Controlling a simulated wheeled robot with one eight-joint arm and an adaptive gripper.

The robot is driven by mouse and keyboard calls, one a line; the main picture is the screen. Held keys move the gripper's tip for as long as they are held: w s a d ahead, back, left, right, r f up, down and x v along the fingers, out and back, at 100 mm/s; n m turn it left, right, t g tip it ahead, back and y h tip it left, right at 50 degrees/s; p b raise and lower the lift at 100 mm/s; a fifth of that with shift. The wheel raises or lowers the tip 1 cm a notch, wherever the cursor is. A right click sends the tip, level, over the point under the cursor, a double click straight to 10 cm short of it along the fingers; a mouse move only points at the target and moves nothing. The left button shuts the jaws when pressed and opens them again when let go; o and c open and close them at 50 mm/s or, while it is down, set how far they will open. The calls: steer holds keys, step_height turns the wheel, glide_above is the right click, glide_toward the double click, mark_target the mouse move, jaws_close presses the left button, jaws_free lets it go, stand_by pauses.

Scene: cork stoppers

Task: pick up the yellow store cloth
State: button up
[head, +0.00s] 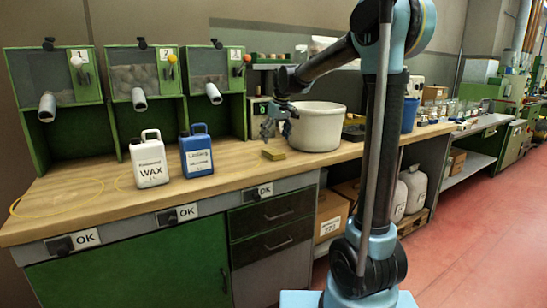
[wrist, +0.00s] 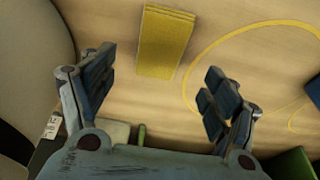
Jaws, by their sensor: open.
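The yellow store cloth (head: 273,154) lies folded flat on the wooden bench top, near its front edge and left of the white tub. In the wrist view the cloth (wrist: 164,42) is a yellow rectangle with layered folds at one end, beyond the fingertips and between their lines. My gripper (head: 276,128) is above and close to the cloth in the head view. In the wrist view my gripper (wrist: 160,80) has its two fingers wide apart with nothing between them. It does not appear to touch the cloth.
A white tub (head: 317,128) stands just right of the cloth. A blue bottle (head: 196,153) and a white WAX bottle (head: 149,162) stand to the left. Green numbered dispensers (head: 140,85) line the back. A yellow ring (wrist: 190,75) is drawn or laid on the bench.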

mark_target(274, 151)
steer(key=shift+x, duration=3.2)
steer(key=shift+d, duration=0.1)
steer(key=c, duration=1.1)
